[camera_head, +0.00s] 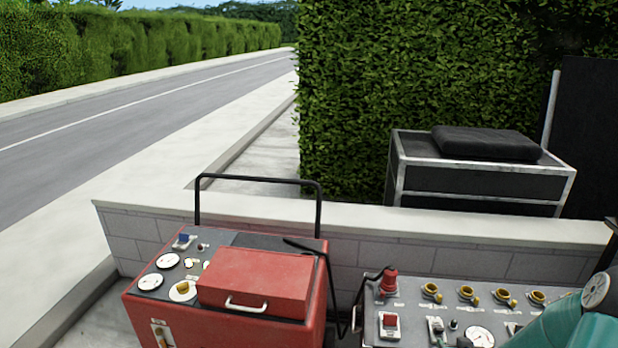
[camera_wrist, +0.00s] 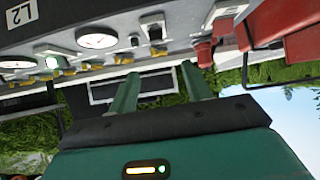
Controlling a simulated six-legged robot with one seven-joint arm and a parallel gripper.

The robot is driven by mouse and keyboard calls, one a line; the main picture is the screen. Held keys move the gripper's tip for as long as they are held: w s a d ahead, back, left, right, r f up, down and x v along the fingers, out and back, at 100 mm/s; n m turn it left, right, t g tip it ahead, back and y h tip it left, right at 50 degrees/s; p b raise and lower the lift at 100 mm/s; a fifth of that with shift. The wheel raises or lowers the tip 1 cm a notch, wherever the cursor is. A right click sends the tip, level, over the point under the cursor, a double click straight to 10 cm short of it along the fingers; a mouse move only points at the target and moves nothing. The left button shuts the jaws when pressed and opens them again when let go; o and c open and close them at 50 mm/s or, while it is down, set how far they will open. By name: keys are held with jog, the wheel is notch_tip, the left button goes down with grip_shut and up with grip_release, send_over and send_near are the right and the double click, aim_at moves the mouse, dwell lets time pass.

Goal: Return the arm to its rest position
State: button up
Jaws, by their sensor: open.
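My gripper (camera_wrist: 160,72) shows in the wrist view, its two green fingers apart with nothing between them. The picture there is upside down. The fingers point toward the grey control panel (camera_wrist: 120,30), which has gauges, yellow knobs and a green light; I cannot tell how far away it is. In the head view, part of my green arm shows at the lower right, in front of the right end of the grey panel (camera_head: 408,305). My gripper is not visible there.
A red machine (camera_head: 258,280) with gauges and a black handle stands left of the grey panel. A low pale wall (camera_head: 400,218) runs behind both. A black case (camera_head: 470,183) stands beyond it by a tall hedge (camera_head: 420,80). A road (camera_head: 130,115) lies at the left.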

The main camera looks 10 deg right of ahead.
jog(key=s+a+r+n+g, duration=0.1)
jog(key=s+a+r+g, duration=0.1)
jog(key=a+r, duration=0.75)
jog(key=s+a+r+n+g, duration=0.15)
jog(key=a+r, duration=0.45)
jog(key=r, duration=0.6)
jog(key=s+a+r+y, duration=0.1)
jog(key=s+a+r, duration=0.4)
jog(key=s+a, duration=0.2)
jog(key=s+a+r+g+y, duration=0.1)
jog(key=s+a+r, duration=0.3)
jog(key=s, duration=0.5)
jog(key=a, duration=0.2)
jog(key=shift+s+a+r+y, duration=0.2)
jog(key=shift+a+r+y, duration=0.15)
jog(key=shift+y, duration=0.05)
jog(key=shift+g, duration=0.25)
jog(key=shift+c, duration=1.4)
jog(key=shift+d, duration=0.15)
